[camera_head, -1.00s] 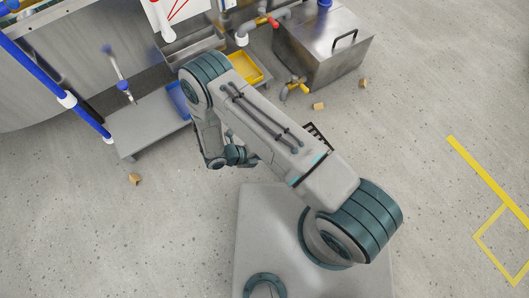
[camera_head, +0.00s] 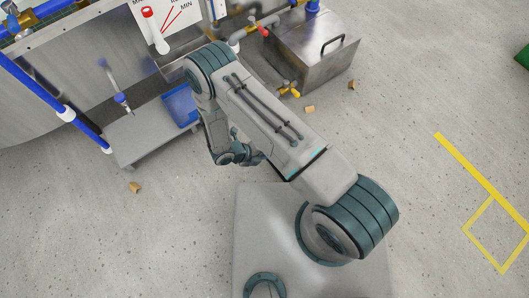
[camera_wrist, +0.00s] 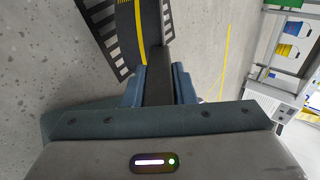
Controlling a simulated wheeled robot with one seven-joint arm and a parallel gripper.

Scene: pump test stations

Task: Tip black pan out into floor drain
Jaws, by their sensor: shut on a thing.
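In the wrist view my gripper (camera_wrist: 158,85) is shut on the near wall of the black pan (camera_wrist: 154,40), a dark piece between the blue-grey fingers. A yellow stripe runs along the pan. The slotted floor drain grate (camera_wrist: 100,22) shows on both sides of the pan, so the pan covers its middle from this view. I cannot tell the pan's height above the grate, its tilt, or what it holds. In the head view my arm hides the pan, the drain and the fingertips.
In the head view a blue tray (camera_head: 181,105) sits on a low grey platform (camera_head: 140,135). A steel tank (camera_head: 310,50) with a yellow-handled valve (camera_head: 290,89) stands behind. Small brown blocks (camera_head: 135,187) lie on the floor. Open floor lies to the right, with yellow lines (camera_head: 470,170).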

